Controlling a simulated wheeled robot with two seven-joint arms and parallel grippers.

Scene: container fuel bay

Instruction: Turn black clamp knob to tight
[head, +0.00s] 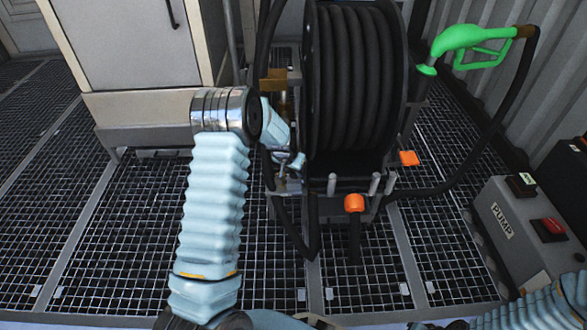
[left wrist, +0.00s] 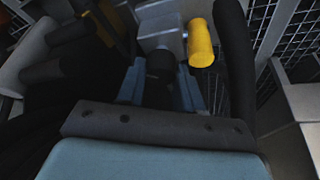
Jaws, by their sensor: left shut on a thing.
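My left gripper (head: 291,160) reaches to the left side of the hose reel (head: 355,80) in the head view. In the left wrist view its blue fingers (left wrist: 160,88) are closed on the black clamp knob (left wrist: 160,64), one finger on each side. A grey metal block (left wrist: 158,28) sits just beyond the knob. In the head view the knob is hidden behind my arm and gripper, and its turn position cannot be read. My right gripper is out of view; only part of my right arm shows at the lower right.
A yellow handle (left wrist: 201,43) is close right of the knob. A green nozzle (head: 465,45) hangs at the right on a black hose. A grey pump box (head: 505,228) stands right. The grating floor at left is clear.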

